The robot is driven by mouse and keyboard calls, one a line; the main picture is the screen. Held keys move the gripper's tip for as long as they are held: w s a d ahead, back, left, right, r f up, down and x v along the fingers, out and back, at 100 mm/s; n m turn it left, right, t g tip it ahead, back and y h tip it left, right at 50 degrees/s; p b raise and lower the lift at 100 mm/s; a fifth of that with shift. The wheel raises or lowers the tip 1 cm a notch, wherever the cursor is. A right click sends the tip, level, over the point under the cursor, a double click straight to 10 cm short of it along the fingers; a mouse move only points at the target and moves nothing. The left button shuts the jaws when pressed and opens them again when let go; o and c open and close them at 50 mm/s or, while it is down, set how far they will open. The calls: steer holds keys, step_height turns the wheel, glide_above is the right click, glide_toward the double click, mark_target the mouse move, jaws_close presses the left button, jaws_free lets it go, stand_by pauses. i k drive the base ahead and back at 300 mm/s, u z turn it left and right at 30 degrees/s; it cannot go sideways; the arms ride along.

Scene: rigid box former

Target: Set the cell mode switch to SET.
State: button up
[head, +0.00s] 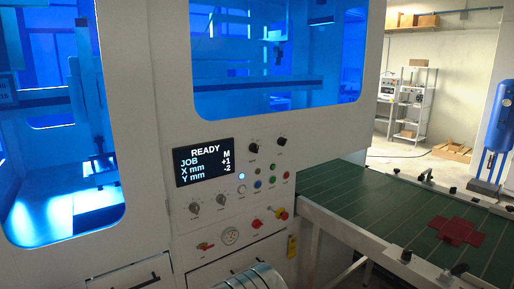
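The control panel (240,190) is on the white machine's front, left of the conveyor. Its display (205,166) reads READY, with JOB M, X mm +1 and Y mm -2. Two black rotary knobs, one on the left (254,147) and one on the right (281,142), sit at the upper right of the panel. Two grey dials, one left (194,208) and one right (221,199), sit below the display. The labels are too small to read, so I cannot tell which knob is the cell mode switch or where it points.
Several coloured buttons and a red-and-yellow switch (281,213) crowd the panel. A red handle (205,246) and round gauge (230,236) sit lower. A green conveyor (385,215) with a red cross-shaped blank (457,231) extends right. A silvery rounded object (250,279) shows at the bottom.

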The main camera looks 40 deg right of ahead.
mark_target(253, 147)
steer(key=z, duration=0.25)
steer(key=i, duration=1.3)
steer(key=z, duration=0.4)
